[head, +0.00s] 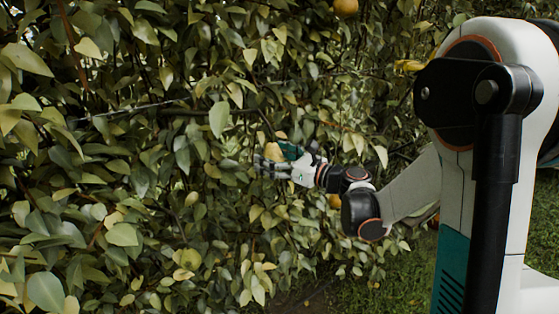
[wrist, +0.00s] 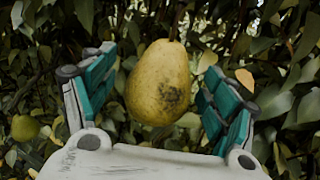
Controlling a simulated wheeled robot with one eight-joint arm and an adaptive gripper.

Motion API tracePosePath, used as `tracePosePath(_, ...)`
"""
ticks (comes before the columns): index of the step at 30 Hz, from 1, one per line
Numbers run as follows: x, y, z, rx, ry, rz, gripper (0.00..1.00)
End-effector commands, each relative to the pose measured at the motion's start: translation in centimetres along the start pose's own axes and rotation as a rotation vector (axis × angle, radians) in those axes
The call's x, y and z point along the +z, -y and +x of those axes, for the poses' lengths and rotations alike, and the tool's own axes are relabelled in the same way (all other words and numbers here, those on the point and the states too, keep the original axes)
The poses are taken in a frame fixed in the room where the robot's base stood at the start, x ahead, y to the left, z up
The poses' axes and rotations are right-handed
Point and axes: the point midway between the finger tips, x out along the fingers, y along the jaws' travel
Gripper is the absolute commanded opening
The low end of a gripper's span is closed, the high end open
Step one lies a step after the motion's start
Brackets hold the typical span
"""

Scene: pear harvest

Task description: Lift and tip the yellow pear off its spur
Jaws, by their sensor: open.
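The yellow pear (wrist: 158,84) hangs by its stem in the middle of the wrist view, with a dark blemish on its lower right side. My gripper (wrist: 157,92) is open, one finger on each side of the pear. A narrow gap shows left of the pear; on the right the finger pads come close to it, and I cannot tell whether they touch. In the head view the pear (head: 272,149) shows small beside my gripper (head: 273,160), partly covered by it. The spur above the stem is lost among dark leaves.
Dense leaves surround the gripper. Another greenish pear (wrist: 25,128) hangs at the left in the wrist view. In the head view, a pear (head: 346,7) hangs at the top and another (head: 335,201) sits below my arm. Grass (head: 400,283) lies open at the lower right.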

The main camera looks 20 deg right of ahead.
Motion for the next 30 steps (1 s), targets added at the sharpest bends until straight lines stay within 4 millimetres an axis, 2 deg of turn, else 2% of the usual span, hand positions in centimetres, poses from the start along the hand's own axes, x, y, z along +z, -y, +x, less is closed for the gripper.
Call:
tracePosePath(7, 0.01, 0.02, 0.02, 0.0, 0.0, 0.0, 0.77)
tracePosePath(14, 0.01, 0.02, 0.01, 0.0, 0.0, 0.0, 0.25)
tracePosePath(30, 0.32, -0.47, -0.67, 0.0, -0.097, 0.071, 0.25)
